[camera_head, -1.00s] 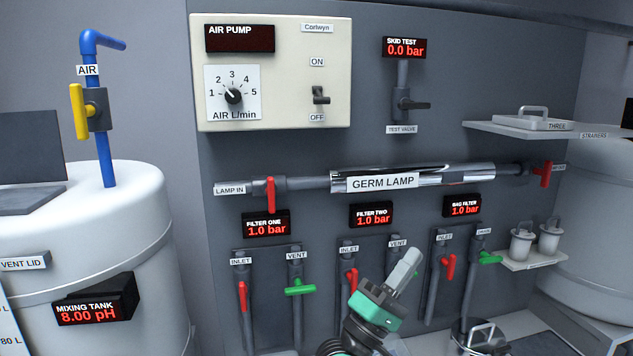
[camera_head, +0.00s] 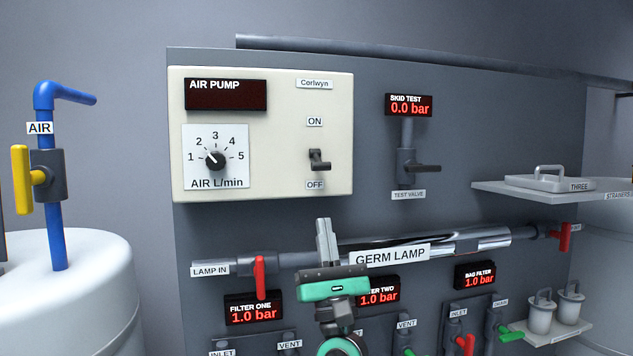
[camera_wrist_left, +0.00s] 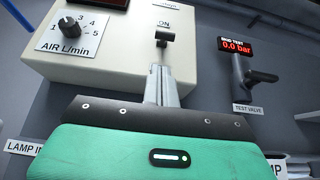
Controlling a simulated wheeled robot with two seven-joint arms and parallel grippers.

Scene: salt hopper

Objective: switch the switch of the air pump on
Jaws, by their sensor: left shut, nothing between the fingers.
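The air pump (camera_head: 285,100) is a cream box on the grey panel, with a dark blank display and a dial (camera_head: 215,160) pointing near 1. Its black toggle switch (camera_head: 318,160) sits between the ON and OFF labels, with its lever toward OFF. The switch also shows in the left wrist view (camera_wrist_left: 164,36), just above the fingertips. My left gripper (camera_head: 323,224) is shut and empty, pointing up, below the switch in the head view. In the left wrist view its fingers (camera_wrist_left: 160,72) overlap the OFF label area. My right gripper is out of view.
The germ lamp pipe (camera_head: 480,240) runs across the panel behind my left gripper. A test valve (camera_head: 407,167) is right of the pump. A red lamp-in handle (camera_head: 260,277) and a shelf (camera_head: 500,192) stick out nearby. The air pipe (camera_head: 55,230) stands at left.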

